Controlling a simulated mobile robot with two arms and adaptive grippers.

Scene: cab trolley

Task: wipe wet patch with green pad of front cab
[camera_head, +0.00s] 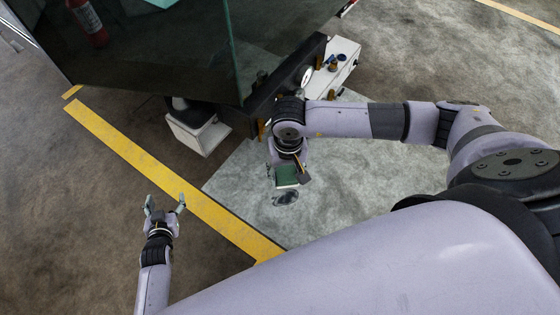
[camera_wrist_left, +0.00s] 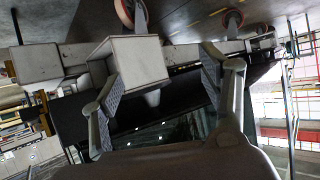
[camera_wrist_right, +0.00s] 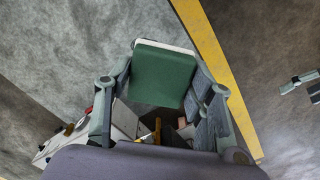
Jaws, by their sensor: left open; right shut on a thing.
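The green pad (camera_head: 286,176), with a pale backing, is held in my right gripper (camera_head: 288,163). It also fills the space between the fingers in the right wrist view (camera_wrist_right: 163,75). The wet patch (camera_head: 285,199) is a small dark, shiny spot on the pale floor, just below the pad in the head view. I cannot tell whether the pad touches the floor; the patch cannot be made out in the right wrist view. My left gripper (camera_head: 165,202) is open and empty at the left, over the darker floor beside the yellow line.
The dark glass-fronted cab (camera_head: 160,60) stands at the upper left. A white box (camera_head: 198,134) sits under its front, and another white box (camera_head: 342,62) with small blue parts stands behind my right arm. A yellow line (camera_head: 150,160) borders the pale floor, which is open around the patch.

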